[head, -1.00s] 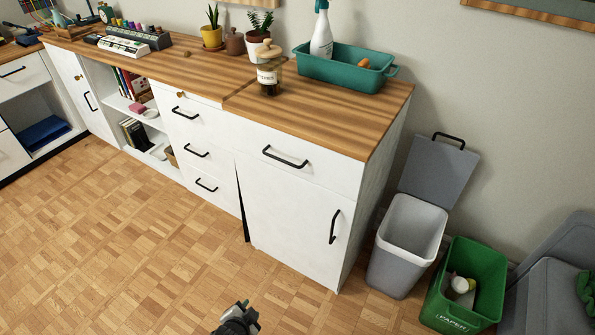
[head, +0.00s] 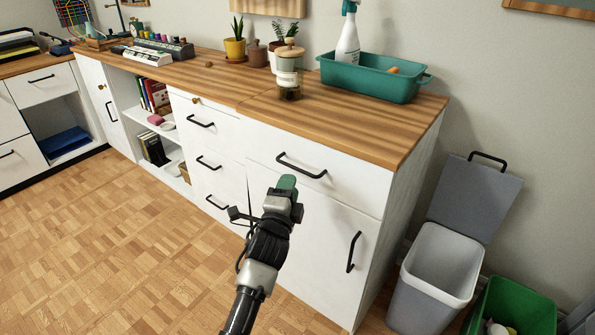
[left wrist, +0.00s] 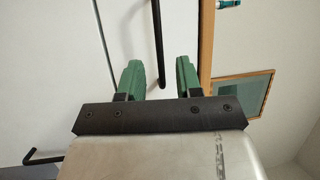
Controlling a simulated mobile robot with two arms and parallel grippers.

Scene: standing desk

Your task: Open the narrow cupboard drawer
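The narrow cupboard (head: 318,225) is white with a wooden top. Its drawer (head: 345,187) is shut, with a black bar handle (head: 301,166); a door with an upright black handle (head: 353,251) is below. My left gripper (head: 287,182) has green fingers and is in front of the drawer, just below its handle in the head view. In the left wrist view the two fingers (left wrist: 158,72) are apart, and the drawer handle (left wrist: 158,30) shows in the gap between them. I cannot tell whether they reach around it. My right gripper is not in view.
A teal tray (head: 368,80) with a spray bottle and a lidded jar (head: 289,75) stand on the worktop. A grey bin (head: 436,275) and a green bin (head: 515,310) stand right of the cupboard. Floor (head: 110,255) at left is clear.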

